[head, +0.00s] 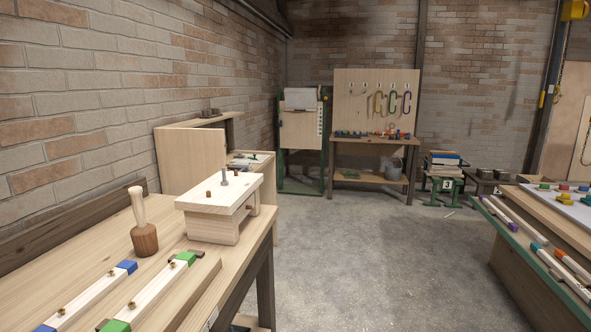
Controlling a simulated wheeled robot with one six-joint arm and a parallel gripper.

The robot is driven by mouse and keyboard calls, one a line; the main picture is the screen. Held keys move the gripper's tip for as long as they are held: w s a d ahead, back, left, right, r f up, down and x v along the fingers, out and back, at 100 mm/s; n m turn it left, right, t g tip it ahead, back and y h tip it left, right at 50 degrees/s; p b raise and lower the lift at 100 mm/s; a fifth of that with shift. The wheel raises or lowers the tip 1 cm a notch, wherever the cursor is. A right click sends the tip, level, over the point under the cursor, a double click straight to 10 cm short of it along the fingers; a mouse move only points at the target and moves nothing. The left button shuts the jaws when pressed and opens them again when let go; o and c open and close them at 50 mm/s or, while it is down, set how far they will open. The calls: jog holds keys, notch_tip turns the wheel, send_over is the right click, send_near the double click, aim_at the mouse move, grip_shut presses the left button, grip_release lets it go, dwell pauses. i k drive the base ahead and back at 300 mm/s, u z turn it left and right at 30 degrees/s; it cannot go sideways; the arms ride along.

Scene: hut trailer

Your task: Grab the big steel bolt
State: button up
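A grey metal pin that looks like a steel bolt (224,178) stands upright on the top of a pale wooden box-like block (213,232) on the left workbench. Its lower end meets the block's top, and I cannot tell whether it sits in a hole. At this size I cannot make out a thread. A short brown peg (209,194) stands to its left on the same top. Other small dark spots show near the block's right edge. My gripper is not in view.
A wooden mallet (144,228) stands head-down left of the block. Clamp bars with blue (126,267) and green ends lie at the bench front. Open concrete floor (370,255) lies between this bench and another bench (555,245) at right. A pegboard bench stands behind.

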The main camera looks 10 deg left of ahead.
aim_at(224, 183)
jog(key=z, duration=0.15)
jog(key=i, duration=1.6)
jog(key=u, duration=1.4)
jog(key=i, duration=0.6)
jog(key=u, duration=0.6)
